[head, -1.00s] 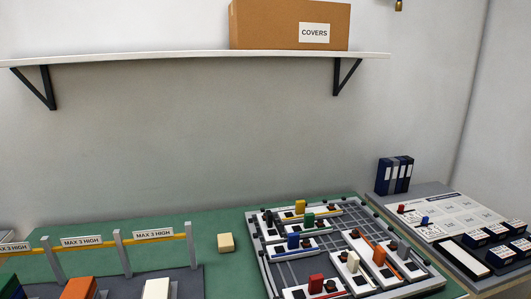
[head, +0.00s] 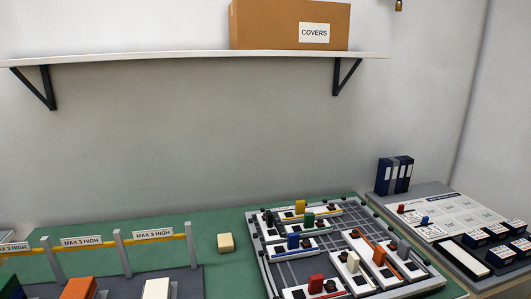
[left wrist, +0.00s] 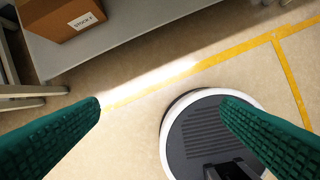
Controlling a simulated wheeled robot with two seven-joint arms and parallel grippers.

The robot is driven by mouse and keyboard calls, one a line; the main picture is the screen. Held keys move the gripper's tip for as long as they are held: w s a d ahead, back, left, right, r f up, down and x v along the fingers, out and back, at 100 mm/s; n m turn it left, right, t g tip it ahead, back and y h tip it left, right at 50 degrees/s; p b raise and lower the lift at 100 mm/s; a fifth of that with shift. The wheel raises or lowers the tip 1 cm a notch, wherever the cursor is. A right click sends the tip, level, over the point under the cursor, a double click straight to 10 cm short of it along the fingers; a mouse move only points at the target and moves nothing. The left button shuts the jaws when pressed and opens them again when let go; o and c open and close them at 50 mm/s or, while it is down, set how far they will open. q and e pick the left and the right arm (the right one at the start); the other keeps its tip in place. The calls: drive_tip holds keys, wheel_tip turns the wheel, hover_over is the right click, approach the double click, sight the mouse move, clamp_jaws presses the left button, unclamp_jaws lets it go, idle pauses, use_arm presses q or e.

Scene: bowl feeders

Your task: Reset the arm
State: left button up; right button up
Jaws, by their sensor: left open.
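My left gripper (left wrist: 160,108) shows in the left wrist view as two green ribbed fingers spread wide apart. It is open, with nothing between the fingers. It hangs over the bare floor (left wrist: 125,135), with my round base below and to the right. Neither gripper shows in the head view, and the right gripper is in no view.
A shelf (head: 150,58) carries a covers box (head: 270,25). A stock box (left wrist: 62,15) sits on a low shelf.

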use_arm(q)
drive_tip(key=s+a+f+g, duration=0.1)
drive_tip(key=s+f, duration=0.3)
drive_tip(key=f, duration=0.4)
drive_tip(key=s+f, duration=0.4)
drive_tip(key=f, duration=0.5)
drive_tip(key=s+a+f, duration=0.2)
drive_tip(key=s+f, duration=0.5)
drive_tip(key=s, duration=0.3)
drive_tip(key=shift+s+a+g, duration=0.15)
drive_tip(key=shift+s+g, duration=0.25)
drive_tip(key=shift+f, duration=0.1)
